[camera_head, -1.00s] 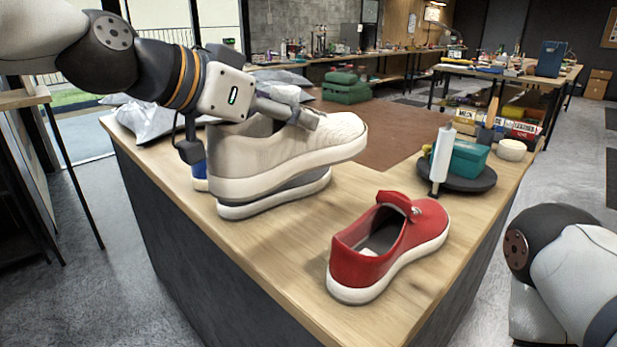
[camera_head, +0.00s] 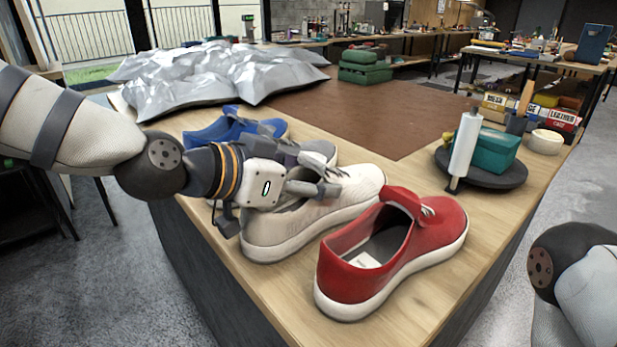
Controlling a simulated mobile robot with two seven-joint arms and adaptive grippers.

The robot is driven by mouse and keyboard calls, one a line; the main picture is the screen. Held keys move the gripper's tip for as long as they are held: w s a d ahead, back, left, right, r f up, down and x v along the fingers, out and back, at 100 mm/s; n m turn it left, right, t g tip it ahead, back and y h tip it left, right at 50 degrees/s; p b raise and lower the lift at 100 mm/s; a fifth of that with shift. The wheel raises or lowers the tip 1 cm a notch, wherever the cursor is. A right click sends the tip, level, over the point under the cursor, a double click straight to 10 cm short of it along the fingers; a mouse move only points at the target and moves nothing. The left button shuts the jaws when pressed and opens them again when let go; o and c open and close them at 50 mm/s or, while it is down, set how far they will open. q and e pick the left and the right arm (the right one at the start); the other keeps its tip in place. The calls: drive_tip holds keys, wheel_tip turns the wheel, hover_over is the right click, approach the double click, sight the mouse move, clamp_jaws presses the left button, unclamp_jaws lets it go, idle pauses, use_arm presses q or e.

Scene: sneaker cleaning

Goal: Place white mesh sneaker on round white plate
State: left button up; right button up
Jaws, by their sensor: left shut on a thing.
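The white mesh sneaker (camera_head: 345,205) is in the middle of the head view, toe pointing to the upper right. It is low over the wooden counter, just left of the red sneaker; I cannot tell whether its sole touches the counter. My left gripper (camera_head: 322,187) is shut on its upper near the opening, and the wrist hides part of the heel side. I cannot make out a round white plate here. Part of my right arm shows at the right edge; its gripper is out of view.
The red sneaker (camera_head: 425,245) stands close to the right. A round dark tray (camera_head: 500,182) holds a white roller (camera_head: 464,152) and a teal box (camera_head: 495,150). A brown mat (camera_head: 375,108) lies farther back.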

use_arm(q)
drive_tip(key=shift+r, duration=0.2)
drive_tip(key=shift+f, duration=0.15)
drive_tip(key=o, duration=1.5)
drive_tip(key=shift+c, duration=0.2)
